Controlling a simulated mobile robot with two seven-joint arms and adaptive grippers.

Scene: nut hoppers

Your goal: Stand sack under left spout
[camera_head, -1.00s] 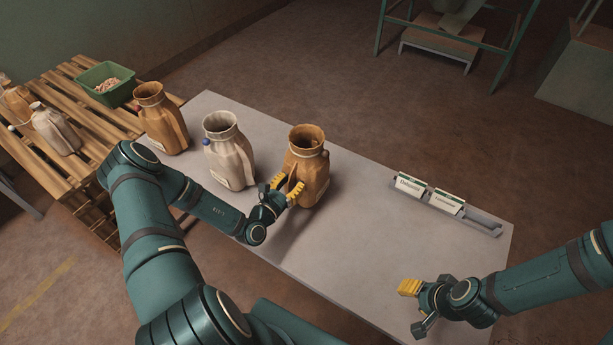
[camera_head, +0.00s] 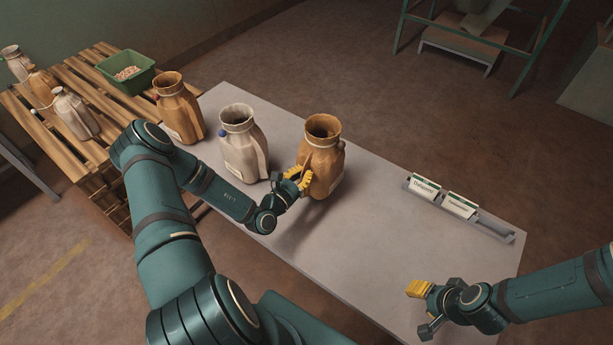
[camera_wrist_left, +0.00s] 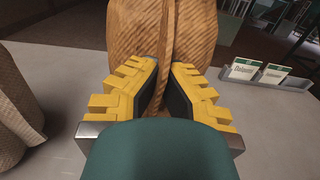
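A brown woven sack (camera_head: 324,160) with an open top stands upright on the grey table. My left gripper (camera_head: 299,177) is at its near left side. In the left wrist view, the yellow fingers (camera_wrist_left: 164,85) are closed on the narrow upright fin of this sack (camera_wrist_left: 200,30), one on each side. A pale sack (camera_head: 240,145) and another brown sack (camera_head: 178,110) stand to the left. My right gripper (camera_head: 420,310) is open and empty over the table's near right part. I see no spout.
The grey table (camera_head: 375,240) is clear between the sack and a tray with two label cards (camera_head: 440,200) at right. A slatted pallet (camera_head: 85,140) at left holds a green bin (camera_head: 125,85) and several smaller sacks (camera_head: 75,112).

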